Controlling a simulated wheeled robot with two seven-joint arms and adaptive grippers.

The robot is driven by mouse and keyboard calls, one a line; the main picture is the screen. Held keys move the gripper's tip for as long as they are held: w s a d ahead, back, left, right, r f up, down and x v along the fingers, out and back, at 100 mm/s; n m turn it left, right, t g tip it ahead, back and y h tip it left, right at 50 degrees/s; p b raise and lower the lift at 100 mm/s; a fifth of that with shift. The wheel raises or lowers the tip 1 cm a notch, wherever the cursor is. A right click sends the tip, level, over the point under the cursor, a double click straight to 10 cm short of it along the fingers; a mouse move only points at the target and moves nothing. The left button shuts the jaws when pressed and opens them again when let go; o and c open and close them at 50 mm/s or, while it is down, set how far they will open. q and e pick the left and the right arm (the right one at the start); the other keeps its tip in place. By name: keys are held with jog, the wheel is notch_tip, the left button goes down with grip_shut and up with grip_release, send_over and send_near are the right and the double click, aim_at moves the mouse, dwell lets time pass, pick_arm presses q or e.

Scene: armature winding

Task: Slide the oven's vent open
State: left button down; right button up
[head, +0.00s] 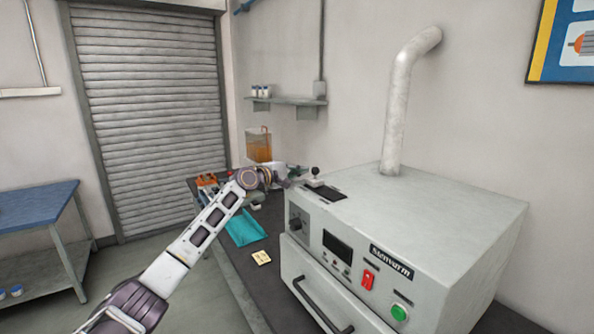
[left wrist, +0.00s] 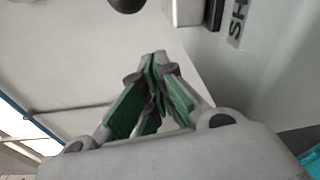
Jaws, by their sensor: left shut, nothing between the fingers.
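The oven (head: 440,228) is a large light-grey box at the right of the head view, with a pipe rising from its top. The vent (head: 324,190) is a dark slot on the oven's top near the left edge. A slider with a black knob (head: 315,171) stands at its far end. My left gripper (head: 290,182) reaches in from the left and is beside the knob, small in the head view. In the left wrist view my left gripper (left wrist: 155,62) is shut and empty, with a dark round knob (left wrist: 125,4) ahead at the top edge. Contact cannot be told. My right gripper is out of view.
A dark bench (head: 238,268) runs under the oven. A teal tray (head: 244,229) and a small yellowish plate (head: 261,257) lie left of the oven. An orange-filled container (head: 259,146) stands behind. The oven's front has a handle (head: 322,305) and a green button (head: 400,312).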

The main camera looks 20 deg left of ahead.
aim_at(315, 176)
pick_arm(q)
jog(key=shift+s+d+r+p, duration=0.2)
jog(key=shift+s+d+p, duration=0.2)
jog(key=shift+s+d, duration=0.25)
jog(key=shift+s+d+r+p, duration=0.2)
jog(key=shift+s+d+p, duration=0.2)
jog(key=shift+s, duration=0.3)
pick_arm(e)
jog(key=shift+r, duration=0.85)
pick_arm(q)
jog(key=shift+f, duration=0.1)
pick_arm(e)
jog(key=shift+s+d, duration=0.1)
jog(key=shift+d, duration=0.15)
